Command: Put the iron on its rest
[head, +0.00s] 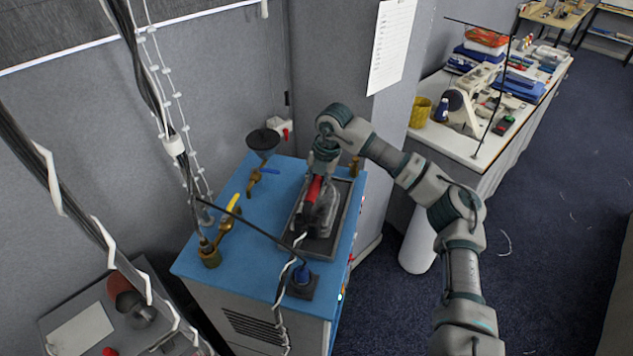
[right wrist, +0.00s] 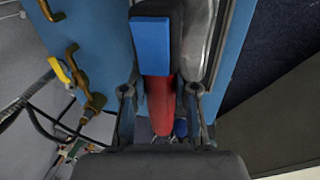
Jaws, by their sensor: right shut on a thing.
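The iron (head: 325,213) has a grey metal body and a red handle. It sits over the dark rectangular rest (head: 343,222) on the blue-topped cabinet. I cannot tell whether its sole touches the rest. My right gripper (head: 318,180) reaches down from above and is shut on the red handle. In the right wrist view the fingers (right wrist: 160,95) stand on both sides of the red handle (right wrist: 160,112). A blue block on the handle and part of the iron's grey body (right wrist: 197,38) show there too. My left gripper is not in view.
The blue cabinet top (head: 262,225) carries brass valves with a yellow lever (head: 232,203) and a dark funnel (head: 263,140). A black cord runs from the iron past a dark socket (head: 302,283). Hanging cables cross the left side. A cluttered white table stands at back right.

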